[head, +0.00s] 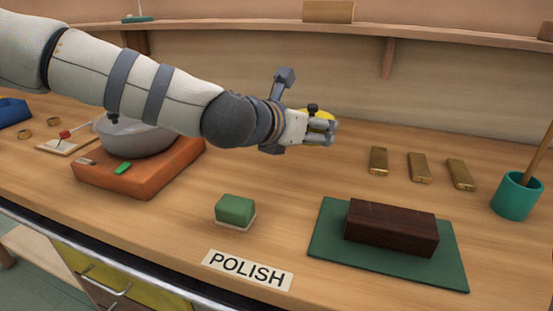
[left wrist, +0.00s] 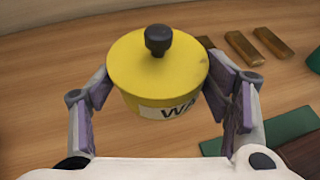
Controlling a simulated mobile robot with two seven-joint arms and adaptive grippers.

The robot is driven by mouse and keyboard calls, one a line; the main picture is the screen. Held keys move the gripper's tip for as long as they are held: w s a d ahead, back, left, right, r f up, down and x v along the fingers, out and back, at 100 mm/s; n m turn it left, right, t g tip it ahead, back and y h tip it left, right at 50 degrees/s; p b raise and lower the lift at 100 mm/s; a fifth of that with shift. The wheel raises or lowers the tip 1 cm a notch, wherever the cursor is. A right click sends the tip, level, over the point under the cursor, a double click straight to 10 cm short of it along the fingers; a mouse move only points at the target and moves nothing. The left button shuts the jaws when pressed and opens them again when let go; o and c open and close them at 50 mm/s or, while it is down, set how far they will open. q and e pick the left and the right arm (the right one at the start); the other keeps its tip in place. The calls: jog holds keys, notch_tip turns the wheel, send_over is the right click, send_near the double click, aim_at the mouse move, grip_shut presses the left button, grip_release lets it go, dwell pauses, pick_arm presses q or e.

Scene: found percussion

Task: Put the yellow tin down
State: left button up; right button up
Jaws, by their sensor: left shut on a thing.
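The yellow tin (left wrist: 130,80) has a round lid with a dark knob and a white label reading "WA", the rest of which is cut off from sight. My left gripper (left wrist: 160,100) is shut on it, with one finger on each side. In the head view the left gripper (head: 322,130) is over the back middle of the bench, and only a bit of the yellow tin (head: 318,114) shows behind the fingers. I cannot tell whether the tin's base touches the bench. My right gripper is not in view.
Several brass bars (head: 419,167) lie right of the gripper. A dark wooden block (head: 391,228) rests on a green mat (head: 330,243). A green block (head: 235,209) sits behind the POLISH label (head: 247,270). A grey bowl (head: 140,140) stands on an orange block (head: 135,180). A teal cup (head: 517,196) is far right.

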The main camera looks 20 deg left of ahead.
pick_arm(q)
send_over(275, 171)
jog(key=f, duration=0.6)
jog(key=shift+s+d+f+b, duration=0.1)
jog(key=shift+s+d+b, duration=0.05)
jog(key=shift+d+b, duration=0.25)
jog(key=shift+a+f+b, duration=0.2)
jog(key=shift+f, duration=0.75)
jog(key=shift+a+f+b, duration=0.15)
jog(key=shift+a+f, duration=0.05)
jog(key=shift+f, duration=0.75)
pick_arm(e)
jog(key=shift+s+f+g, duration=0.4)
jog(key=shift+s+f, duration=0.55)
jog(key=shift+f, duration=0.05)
pick_arm(q)
jog(key=shift+f, duration=0.25)
jog(key=o, duration=2)
jog(key=shift+c, duration=0.2)
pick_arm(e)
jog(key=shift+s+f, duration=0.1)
